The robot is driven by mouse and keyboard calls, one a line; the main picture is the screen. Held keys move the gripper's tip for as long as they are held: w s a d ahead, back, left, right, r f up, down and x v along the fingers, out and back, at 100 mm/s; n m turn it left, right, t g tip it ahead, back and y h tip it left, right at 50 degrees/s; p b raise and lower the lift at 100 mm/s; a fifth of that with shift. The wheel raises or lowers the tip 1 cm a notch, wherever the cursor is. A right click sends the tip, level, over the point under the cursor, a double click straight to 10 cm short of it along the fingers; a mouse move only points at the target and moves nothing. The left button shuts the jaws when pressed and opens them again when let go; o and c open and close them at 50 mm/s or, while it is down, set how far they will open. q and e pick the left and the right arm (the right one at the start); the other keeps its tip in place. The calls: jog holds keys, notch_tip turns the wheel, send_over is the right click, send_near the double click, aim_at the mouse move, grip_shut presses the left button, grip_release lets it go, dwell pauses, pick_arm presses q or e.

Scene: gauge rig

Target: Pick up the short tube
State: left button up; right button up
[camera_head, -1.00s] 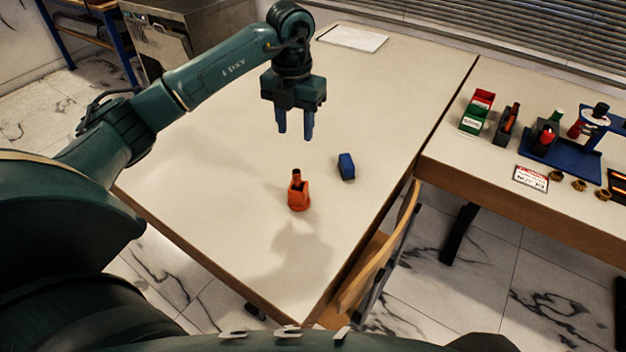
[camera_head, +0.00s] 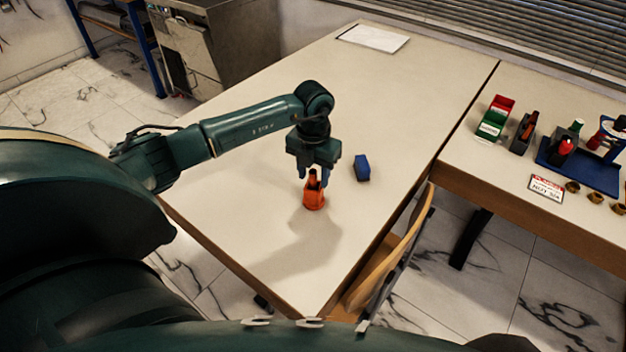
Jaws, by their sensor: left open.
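A short brown-orange tube (camera_head: 312,178) stands upright in an orange holder (camera_head: 314,200) on the table. My left gripper (camera_head: 316,180) is open and points down at the top of the tube. My right gripper is not in view.
A small blue block (camera_head: 362,168) lies right of the holder on the table (camera_head: 270,235). A chair (camera_head: 385,260) stands at the table's right edge. A second table (camera_head: 480,165) holds a red-and-green bin (camera_head: 495,118) and a blue stand (camera_head: 575,165).

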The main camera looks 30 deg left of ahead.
pick_arm(q)
jog(key=shift+f, duration=0.1)
jog(key=shift+c, duration=0.2)
grip_shut()
